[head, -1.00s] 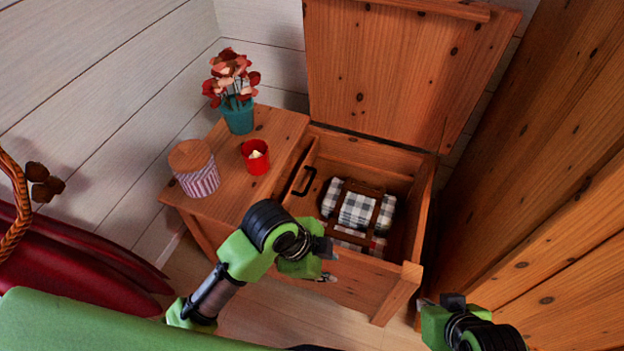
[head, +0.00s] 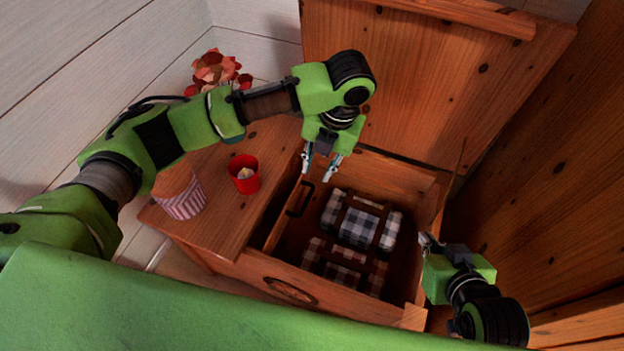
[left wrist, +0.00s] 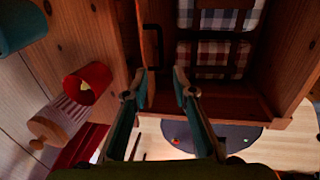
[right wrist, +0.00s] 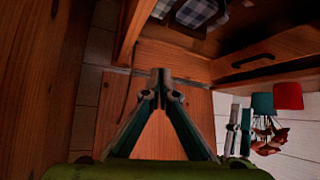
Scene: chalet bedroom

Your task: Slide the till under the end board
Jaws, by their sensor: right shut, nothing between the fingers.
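The open wooden chest (head: 392,311) has a board with a black handle (head: 298,198) inside its left end; I take this for the till (head: 280,224). The handle also shows in the left wrist view (left wrist: 152,40) and the right wrist view (right wrist: 253,62). The end board (head: 222,212) is the flat wooden top just left of the opening. My left gripper (head: 322,168) is open and empty, above the back left of the opening, near the handle but apart from it. My right gripper (head: 428,241) is shut and empty by the chest's right wall.
Two plaid bundles (head: 358,225) (head: 338,268) lie in the chest. The raised lid (head: 420,80) is behind; a wooden wall (head: 535,180) is close right.

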